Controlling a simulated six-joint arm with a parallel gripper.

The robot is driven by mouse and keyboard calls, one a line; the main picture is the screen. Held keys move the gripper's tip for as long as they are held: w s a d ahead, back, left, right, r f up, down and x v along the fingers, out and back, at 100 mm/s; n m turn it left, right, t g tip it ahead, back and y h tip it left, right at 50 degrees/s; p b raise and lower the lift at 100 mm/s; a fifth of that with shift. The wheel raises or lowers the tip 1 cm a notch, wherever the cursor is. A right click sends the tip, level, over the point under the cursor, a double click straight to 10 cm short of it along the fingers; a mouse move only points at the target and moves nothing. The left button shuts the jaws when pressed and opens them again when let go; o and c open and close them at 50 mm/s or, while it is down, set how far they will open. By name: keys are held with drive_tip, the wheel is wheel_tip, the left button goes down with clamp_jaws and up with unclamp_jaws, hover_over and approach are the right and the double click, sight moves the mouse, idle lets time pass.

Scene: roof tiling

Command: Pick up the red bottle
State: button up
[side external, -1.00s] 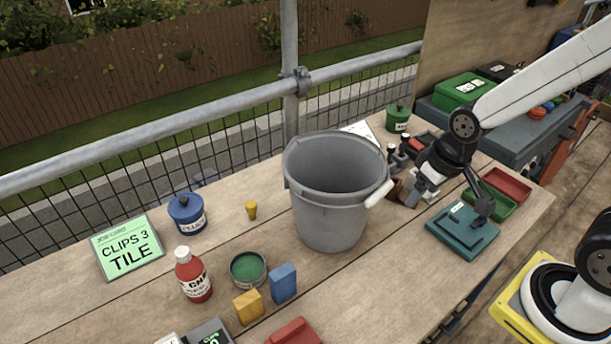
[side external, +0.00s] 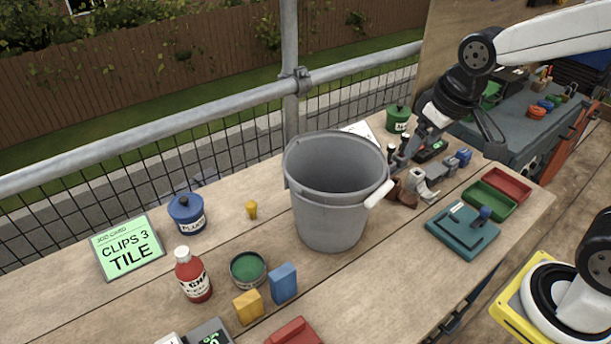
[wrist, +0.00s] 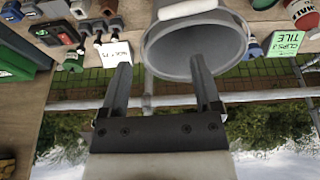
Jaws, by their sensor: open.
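The red bottle (side external: 193,275) stands upright on the bench at the front left, with a white cap and a white label. It also shows in the wrist view (wrist: 303,14), at the top right corner and partly cut off. My gripper (side external: 448,152) is open and empty, well to the right of the bottle and above the back right of the bench. In the wrist view the two spread fingers of my gripper (wrist: 160,68) point toward the grey bucket, and the bottle lies beyond it to the right.
The grey bucket (side external: 330,215) stands between my gripper and the bottle. A green tin (side external: 248,269), a blue pot (side external: 187,214), yellow (side external: 248,306) and blue (side external: 283,283) blocks and a card (side external: 127,247) surround the bottle. A mesh rail runs behind the bench.

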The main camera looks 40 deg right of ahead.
drive_tip(key=w+a+n+t+y, duration=0.15)
drive_tip(key=w+a+t, duration=0.25)
drive_tip(key=w+a, duration=0.55)
drive_tip(key=n+t+y, duration=0.4)
drive_tip(key=n+y, duration=0.4)
drive_tip(key=y, duration=0.4)
hover_over(188, 252)
wheel_tip(188, 252, down, 10)
drive_tip(key=shift+f, duration=0.6)
drive_tip(key=shift+f, duration=1.15)
drive_tip(key=shift+f, duration=0.15)
